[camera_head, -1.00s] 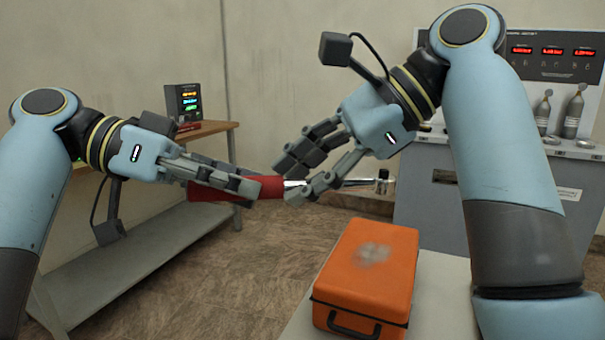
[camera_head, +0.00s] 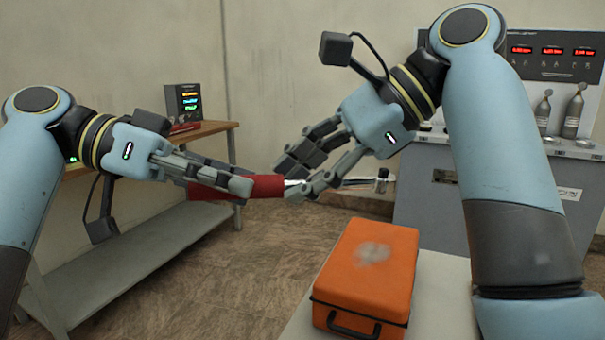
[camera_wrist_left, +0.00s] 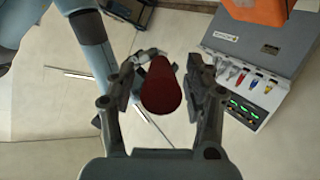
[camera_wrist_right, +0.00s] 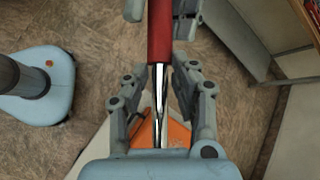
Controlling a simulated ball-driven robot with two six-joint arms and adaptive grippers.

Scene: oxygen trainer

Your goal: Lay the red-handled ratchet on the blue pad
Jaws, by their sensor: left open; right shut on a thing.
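The red-handled ratchet (camera_head: 266,187) is held in the air between my two grippers, roughly level. Its red handle points left and its metal shaft and head (camera_head: 382,178) point right. My right gripper (camera_head: 300,180) is shut on the metal shaft just beside the handle; the shaft also shows between its fingers in the right wrist view (camera_wrist_right: 160,105). My left gripper (camera_head: 240,184) is open around the red handle; in the left wrist view the handle end (camera_wrist_left: 161,88) sits between the spread fingers with gaps on both sides. I cannot make out the blue pad in any view.
An orange case (camera_head: 368,270) stands on a pale table (camera_head: 440,300) in front, below the ratchet. A shelf bench (camera_head: 150,240) stands at the left. A grey console (camera_head: 430,200) with gas bottles (camera_head: 573,115) and red displays is at the back right.

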